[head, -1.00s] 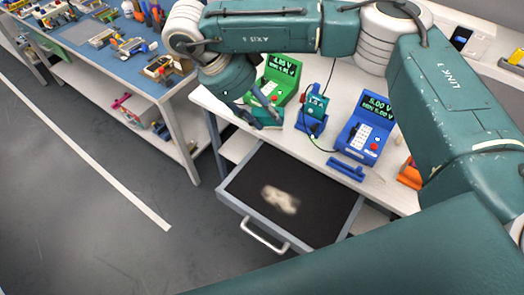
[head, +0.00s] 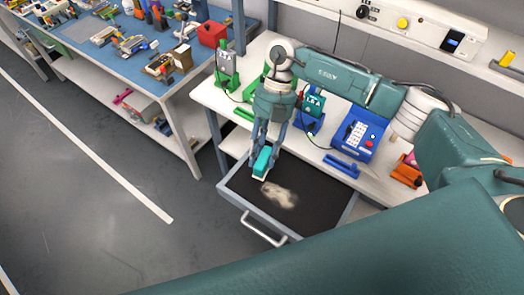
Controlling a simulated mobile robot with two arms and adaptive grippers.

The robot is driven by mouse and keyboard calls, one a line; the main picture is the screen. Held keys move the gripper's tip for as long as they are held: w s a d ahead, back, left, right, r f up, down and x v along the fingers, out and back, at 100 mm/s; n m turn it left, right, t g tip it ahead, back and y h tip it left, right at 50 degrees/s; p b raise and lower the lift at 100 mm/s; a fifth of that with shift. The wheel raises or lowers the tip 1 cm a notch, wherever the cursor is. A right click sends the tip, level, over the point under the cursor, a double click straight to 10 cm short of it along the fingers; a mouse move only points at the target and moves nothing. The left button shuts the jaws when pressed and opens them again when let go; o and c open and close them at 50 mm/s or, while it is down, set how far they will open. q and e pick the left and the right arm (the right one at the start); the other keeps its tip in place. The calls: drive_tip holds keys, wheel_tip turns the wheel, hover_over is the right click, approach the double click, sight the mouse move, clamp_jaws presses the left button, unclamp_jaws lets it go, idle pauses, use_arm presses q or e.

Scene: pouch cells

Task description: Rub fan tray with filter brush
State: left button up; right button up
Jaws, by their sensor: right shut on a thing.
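The fan tray (head: 236,187) is a dark, grey-rimmed tray pulled out below the bench like a drawer, with a handle in front. A pale, dusty smudge (head: 279,195) lies on its dark surface. My right gripper (head: 265,153) points down over the tray's back left part and is shut on the filter brush (head: 262,162), a teal block with a pale lower edge. The brush is just behind and left of the smudge; I cannot tell if it touches the tray. My left gripper is out of view.
On the bench (head: 325,160) behind stand a blue meter (head: 357,133), a small teal-screened device (head: 312,108), a green device (head: 228,68) and an orange holder (head: 407,172). A blue-topped table (head: 90,50) stands at left. The floor between is clear.

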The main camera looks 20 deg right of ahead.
sight(261, 164)
drive_tip(key=shift+f+b, duration=0.4)
drive_tip(key=shift+f, duration=0.15)
wheel_tip(261, 164, down, 4)
drive_tip(key=b, duration=0.3)
drive_tip(key=shift+a, duration=0.1)
